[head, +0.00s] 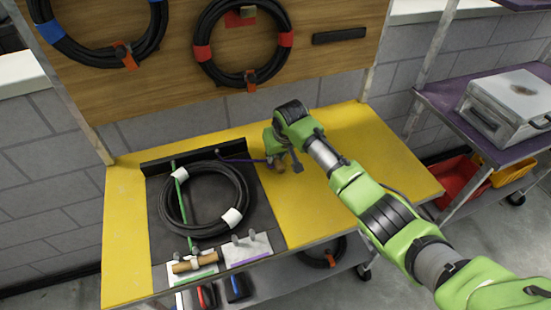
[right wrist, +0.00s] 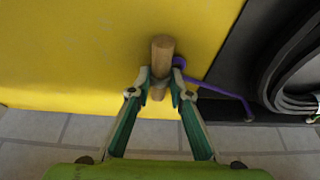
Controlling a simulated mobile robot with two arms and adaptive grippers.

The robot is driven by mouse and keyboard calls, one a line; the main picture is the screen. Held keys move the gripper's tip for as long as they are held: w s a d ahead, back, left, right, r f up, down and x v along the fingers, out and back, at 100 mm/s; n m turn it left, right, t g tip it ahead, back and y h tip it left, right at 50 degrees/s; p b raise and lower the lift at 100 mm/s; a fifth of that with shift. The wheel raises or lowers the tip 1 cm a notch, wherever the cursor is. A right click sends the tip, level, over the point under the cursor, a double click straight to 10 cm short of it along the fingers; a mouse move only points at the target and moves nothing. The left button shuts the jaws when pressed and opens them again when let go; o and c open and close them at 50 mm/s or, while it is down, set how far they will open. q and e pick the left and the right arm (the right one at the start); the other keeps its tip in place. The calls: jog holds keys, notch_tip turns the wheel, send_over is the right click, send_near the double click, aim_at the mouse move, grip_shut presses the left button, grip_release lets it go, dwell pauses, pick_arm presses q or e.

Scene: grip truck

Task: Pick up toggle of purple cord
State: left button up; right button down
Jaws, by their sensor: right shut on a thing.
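The toggle (right wrist: 161,54) is a short wooden peg, seen upright in the right wrist view. My right gripper (right wrist: 160,88) is shut on it, one finger on each side. The purple cord (right wrist: 222,90) runs from beside the toggle over to the black mat's edge. In the head view the cord (head: 243,161) stretches from the black rail to my right gripper (head: 277,163), which is over the yellow table by the mat's back right corner. The toggle is mostly hidden there. My left gripper does not show.
A black hose coil (head: 243,200) with white bands lies on the black mat (head: 267,224). The yellow tabletop (head: 375,150) is clear on the right. Hoses (head: 203,55) hang on the wooden board behind.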

aim_at(276, 158)
jog(key=shift+r, duration=0.4)
notch_tip(276, 158, up, 3)
jog(key=shift+s+f+b, duration=0.1)
jog(key=shift+f+b, duration=0.05)
jog(key=shift+b, duration=0.55)
jog(key=s+r+b, duration=0.1)
jog(key=s+r, duration=0.2)
jog(key=s, duration=0.4)
jog(key=s+a+r+b, duration=0.1)
jog(key=s+r, duration=0.2)
jog(key=s, duration=0.3)
jog(key=shift+s+r+b, duration=0.25)
jog(key=shift+s+b, duration=0.05)
jog(key=shift+s, duration=0.05)
jog(key=shift+w+a, duration=0.1)
